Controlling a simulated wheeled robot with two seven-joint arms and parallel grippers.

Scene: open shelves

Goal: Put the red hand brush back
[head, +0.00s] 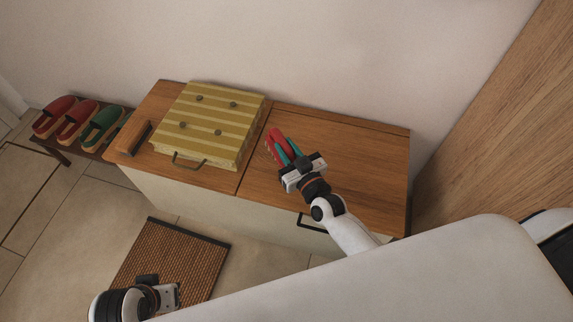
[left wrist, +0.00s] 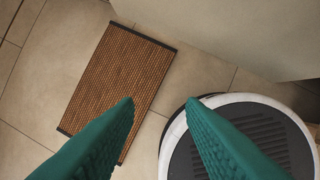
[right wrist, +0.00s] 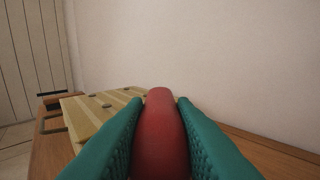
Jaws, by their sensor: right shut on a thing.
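The red hand brush (head: 275,137) is held between the teal fingers of my right gripper (head: 285,152). In the right wrist view, its rounded red part (right wrist: 160,130) fills the gap between both fingers. My right gripper is shut on it, over the right half of the wooden cabinet top (head: 335,150). Bristles are not clearly visible, and the exact height above the top is hard to tell.
A yellow striped box (head: 215,118) with dark knobs and a handle stands on the cabinet's left half. A wooden block with a dark side (head: 133,138) lies left of it. Slippers (head: 75,120) sit on a low rack. A woven mat (head: 190,245) lies on the floor.

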